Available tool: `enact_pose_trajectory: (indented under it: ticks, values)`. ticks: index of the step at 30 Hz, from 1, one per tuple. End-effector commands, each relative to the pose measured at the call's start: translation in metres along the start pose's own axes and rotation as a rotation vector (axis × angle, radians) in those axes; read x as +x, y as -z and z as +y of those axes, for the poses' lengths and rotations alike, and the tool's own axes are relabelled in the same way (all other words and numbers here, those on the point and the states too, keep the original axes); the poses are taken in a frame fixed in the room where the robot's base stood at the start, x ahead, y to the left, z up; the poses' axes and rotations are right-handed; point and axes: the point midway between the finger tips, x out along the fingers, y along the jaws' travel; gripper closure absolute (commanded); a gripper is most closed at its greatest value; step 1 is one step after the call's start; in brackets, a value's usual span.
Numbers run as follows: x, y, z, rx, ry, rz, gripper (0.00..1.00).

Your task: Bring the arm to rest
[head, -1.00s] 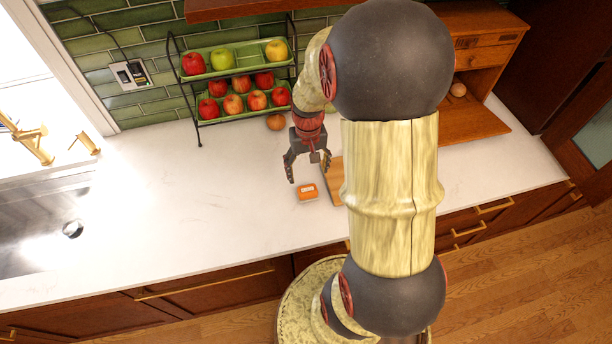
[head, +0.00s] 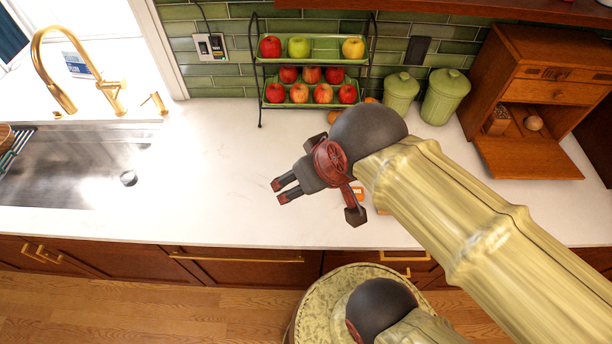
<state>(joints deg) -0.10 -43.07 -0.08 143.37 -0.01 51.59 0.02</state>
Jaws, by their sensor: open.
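My gripper (head: 281,191) is in the middle of the head view, above the white counter (head: 210,195), pointing left. Its two dark fingers with red tips are apart, with nothing between them. My arm is folded and runs from the gripper to the lower right. It covers part of the counter behind it.
A small orange box (head: 358,190) shows only in part beside my arm. A two-tier rack (head: 258,85) of apples stands at the wall, with green canisters (head: 401,93) to its right. A wooden cabinet (head: 545,70) is at right. The sink (head: 75,165) is at left; the counter between is clear.

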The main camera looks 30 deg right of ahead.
Motion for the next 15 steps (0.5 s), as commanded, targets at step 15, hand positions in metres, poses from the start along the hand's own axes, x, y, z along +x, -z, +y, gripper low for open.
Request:
enact_pose_trajectory:
  ticks: [15]
  values:
    - [0.029, -0.015, 0.0, 0.001, -0.001, -0.001, 0.3]
